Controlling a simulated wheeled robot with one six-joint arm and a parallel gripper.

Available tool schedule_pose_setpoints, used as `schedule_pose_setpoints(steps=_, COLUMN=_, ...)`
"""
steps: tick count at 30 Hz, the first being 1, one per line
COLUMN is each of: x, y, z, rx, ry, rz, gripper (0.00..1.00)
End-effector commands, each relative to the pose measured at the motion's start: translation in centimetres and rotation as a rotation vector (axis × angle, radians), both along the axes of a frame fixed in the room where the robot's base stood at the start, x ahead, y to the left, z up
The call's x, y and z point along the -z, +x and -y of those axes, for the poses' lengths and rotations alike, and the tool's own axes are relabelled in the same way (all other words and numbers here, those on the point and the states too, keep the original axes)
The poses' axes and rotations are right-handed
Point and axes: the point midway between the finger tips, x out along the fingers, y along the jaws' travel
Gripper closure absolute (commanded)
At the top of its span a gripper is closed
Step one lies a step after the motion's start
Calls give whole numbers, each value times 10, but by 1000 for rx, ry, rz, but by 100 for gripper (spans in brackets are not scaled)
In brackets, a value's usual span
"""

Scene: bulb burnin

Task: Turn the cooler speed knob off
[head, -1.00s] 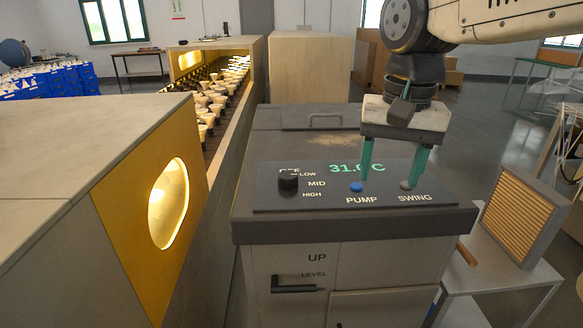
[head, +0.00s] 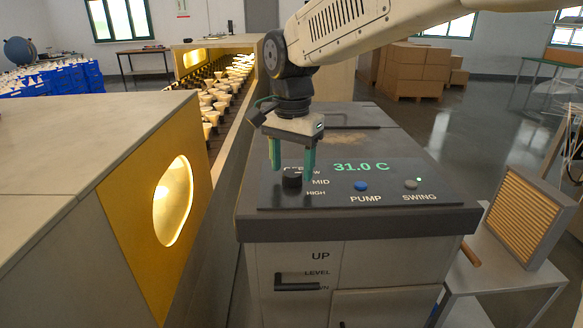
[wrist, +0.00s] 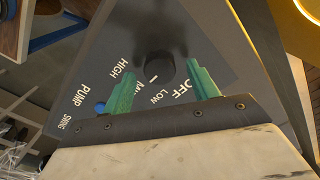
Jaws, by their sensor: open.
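The cooler speed knob (head: 291,178) is a black round knob at the left of the dark control panel (head: 330,199). It also shows in the wrist view (wrist: 158,66), with a white mark on the side facing the MID and LOW labels; I cannot tell exactly which one it points at. The OFF label (wrist: 181,89) is beside the right finger. My gripper (head: 291,166) is over the knob with its green fingers apart, one on either side of it in the picture. I see no grip, and I cannot tell the remaining height. The fingers partly cover the labels.
The display (head: 361,167) reads 31.0 C. A lever (head: 297,284) is on the cabinet front. The bulb conveyor (head: 214,108) runs at left.

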Motion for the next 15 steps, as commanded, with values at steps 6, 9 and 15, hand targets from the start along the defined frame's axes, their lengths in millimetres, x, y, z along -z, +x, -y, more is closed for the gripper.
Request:
schedule_pose_setpoints(steps=6, x=13, y=0, z=0, rx=0, ry=0, rz=0, gripper=41)
schedule_pose_setpoints(steps=9, x=13, y=0, z=0, rx=0, ry=0, rz=0, gripper=41)
schedule_pose_setpoints(steps=15, x=13, y=0, z=0, rx=0, ry=0, rz=0, gripper=66)
